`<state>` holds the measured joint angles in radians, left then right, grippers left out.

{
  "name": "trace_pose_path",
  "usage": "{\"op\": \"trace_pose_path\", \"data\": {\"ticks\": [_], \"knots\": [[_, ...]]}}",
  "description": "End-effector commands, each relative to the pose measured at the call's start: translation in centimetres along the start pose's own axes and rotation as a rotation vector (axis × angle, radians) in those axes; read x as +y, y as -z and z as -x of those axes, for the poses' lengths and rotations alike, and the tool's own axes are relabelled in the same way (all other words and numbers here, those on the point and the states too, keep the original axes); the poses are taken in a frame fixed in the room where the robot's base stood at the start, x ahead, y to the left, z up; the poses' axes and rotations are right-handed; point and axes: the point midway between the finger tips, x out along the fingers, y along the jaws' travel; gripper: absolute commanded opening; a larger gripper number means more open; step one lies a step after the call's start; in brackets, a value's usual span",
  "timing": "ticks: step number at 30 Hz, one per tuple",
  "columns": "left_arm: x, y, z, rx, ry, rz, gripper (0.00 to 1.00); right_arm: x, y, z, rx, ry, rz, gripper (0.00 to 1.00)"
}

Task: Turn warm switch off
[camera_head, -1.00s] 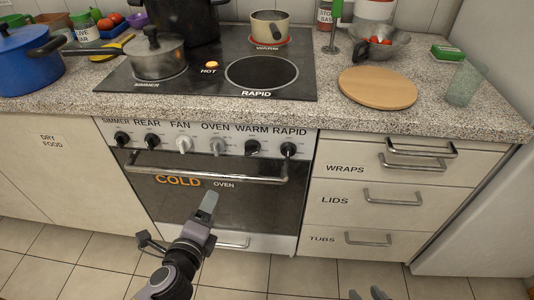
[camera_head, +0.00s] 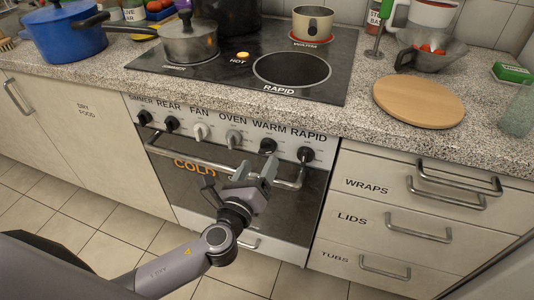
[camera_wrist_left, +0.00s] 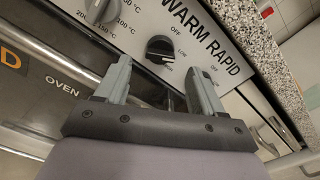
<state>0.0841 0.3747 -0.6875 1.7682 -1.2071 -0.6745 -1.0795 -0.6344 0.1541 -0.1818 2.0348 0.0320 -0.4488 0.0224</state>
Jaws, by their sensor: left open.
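The warm switch (camera_head: 268,146) is a black knob on the stove's front panel, under the word WARM and left of the rapid knob (camera_head: 305,154). In the left wrist view the warm knob (camera_wrist_left: 160,49) shows just beyond and between my fingertips, with OFF and LOW marks to its right. My left gripper (camera_head: 257,171) is open and empty, just below and in front of the warm knob, apart from it as far as I can tell. In the left wrist view its two fingers (camera_wrist_left: 160,75) are spread. My right gripper is not in view.
The oven handle (camera_head: 230,169) runs across below the knobs, close to my left gripper. A small pot (camera_head: 311,22) stands on the warm plate, whose ring glows red. The oven knob (camera_head: 233,138) is to the left. Drawer handles (camera_head: 458,185) stick out at right.

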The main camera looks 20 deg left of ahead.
Motion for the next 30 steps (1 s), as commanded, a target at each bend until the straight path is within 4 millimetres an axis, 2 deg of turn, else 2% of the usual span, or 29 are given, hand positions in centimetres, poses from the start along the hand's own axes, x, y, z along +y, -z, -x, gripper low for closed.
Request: {"op": "trace_pose_path", "data": {"ticks": [3, 9, 14, 21, 22, 24, 26, 27, 30], "knots": [[-0.1, -0.1, -1.9, -0.003, 0.0, 0.001, 0.68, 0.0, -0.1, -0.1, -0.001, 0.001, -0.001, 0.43], [0.0, 0.0, -4.2, -0.001, 0.0, 0.003, 0.68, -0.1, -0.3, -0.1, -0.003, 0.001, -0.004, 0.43], [0.0, 0.0, -5.0, 0.0, -0.001, 0.003, 0.68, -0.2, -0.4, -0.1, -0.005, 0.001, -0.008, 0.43], [0.0, 0.0, -5.0, 0.001, -0.001, 0.004, 0.68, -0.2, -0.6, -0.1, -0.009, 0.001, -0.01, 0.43], [0.0, 0.0, -5.0, 0.001, -0.001, 0.004, 0.62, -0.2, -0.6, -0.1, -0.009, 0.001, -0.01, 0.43], [0.0, 0.0, -5.0, 0.001, -0.001, 0.004, 0.39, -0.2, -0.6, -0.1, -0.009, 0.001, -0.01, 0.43], [0.0, 0.0, -5.0, 0.001, -0.001, 0.004, 0.19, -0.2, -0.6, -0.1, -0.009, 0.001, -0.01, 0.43], [0.0, 0.0, -5.0, 0.001, -0.001, 0.004, 0.13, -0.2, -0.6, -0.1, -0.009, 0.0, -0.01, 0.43], [0.0, 0.0, -5.0, 0.001, -0.001, 0.004, 0.13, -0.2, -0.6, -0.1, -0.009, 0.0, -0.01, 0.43]]}}
